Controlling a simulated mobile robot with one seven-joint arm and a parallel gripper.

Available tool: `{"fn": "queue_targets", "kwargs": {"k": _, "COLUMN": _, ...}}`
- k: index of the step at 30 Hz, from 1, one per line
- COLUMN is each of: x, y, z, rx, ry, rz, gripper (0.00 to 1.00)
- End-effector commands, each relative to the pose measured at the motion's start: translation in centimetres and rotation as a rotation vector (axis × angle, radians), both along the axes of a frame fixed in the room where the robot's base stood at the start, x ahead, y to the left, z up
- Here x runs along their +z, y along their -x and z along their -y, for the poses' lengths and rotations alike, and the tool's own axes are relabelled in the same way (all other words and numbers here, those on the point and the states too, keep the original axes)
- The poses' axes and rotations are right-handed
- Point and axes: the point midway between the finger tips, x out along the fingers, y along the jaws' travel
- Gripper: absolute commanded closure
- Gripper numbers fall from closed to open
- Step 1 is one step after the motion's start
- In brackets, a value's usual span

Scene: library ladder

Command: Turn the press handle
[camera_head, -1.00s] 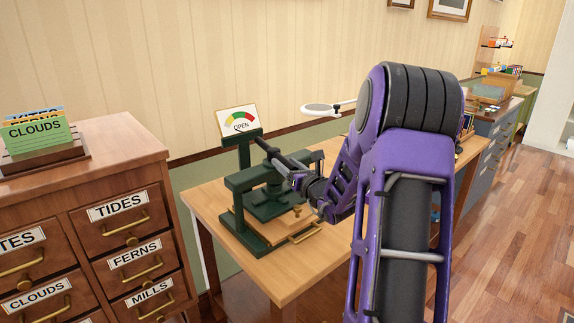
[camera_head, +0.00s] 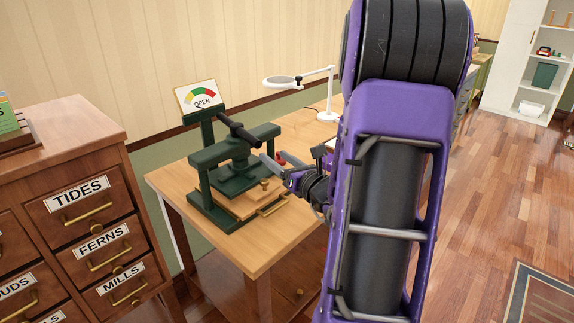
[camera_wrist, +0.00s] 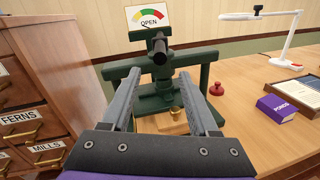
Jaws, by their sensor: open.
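The green press (camera_head: 235,175) stands on the wooden desk, with a gauge card (camera_head: 197,96) behind it reading OPEN. The black press handle (camera_head: 239,131) is a bar across the top of the press; in the wrist view its near end (camera_wrist: 160,57) points toward the camera. My gripper (camera_head: 268,166) is at the right of the press, below the handle's near end in the head view. In the wrist view the two grey fingers of my gripper (camera_wrist: 163,98) are spread apart with nothing between them, and the handle end shows beyond and above them. They look apart from it.
A drawer cabinet (camera_head: 100,215) stands left of the desk (camera_head: 240,247). A white magnifier lamp (camera_head: 325,100), a red knob-like object (camera_wrist: 216,89) and a purple book (camera_wrist: 278,108) are on the desk right of the press.

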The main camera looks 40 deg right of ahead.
Motion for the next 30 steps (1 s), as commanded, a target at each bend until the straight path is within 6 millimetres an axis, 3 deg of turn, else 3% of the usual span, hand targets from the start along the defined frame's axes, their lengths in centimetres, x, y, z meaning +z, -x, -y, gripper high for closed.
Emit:
{"fn": "queue_targets", "kwargs": {"k": 3, "x": 0.0, "y": 2.1, "z": 0.1, "rx": -0.003, "ry": 0.000, "rz": -0.001, "gripper": 0.39}}
{"fn": "queue_targets", "kwargs": {"k": 9, "x": 0.0, "y": 3.8, "z": 0.0, "rx": 0.000, "ry": 0.000, "rz": 0.000, "gripper": 0.39}}
{"fn": "queue_targets", "kwargs": {"k": 30, "x": 0.0, "y": 4.0, "z": 0.0, "rx": 0.000, "ry": 0.000, "rz": 0.000, "gripper": 0.39}}
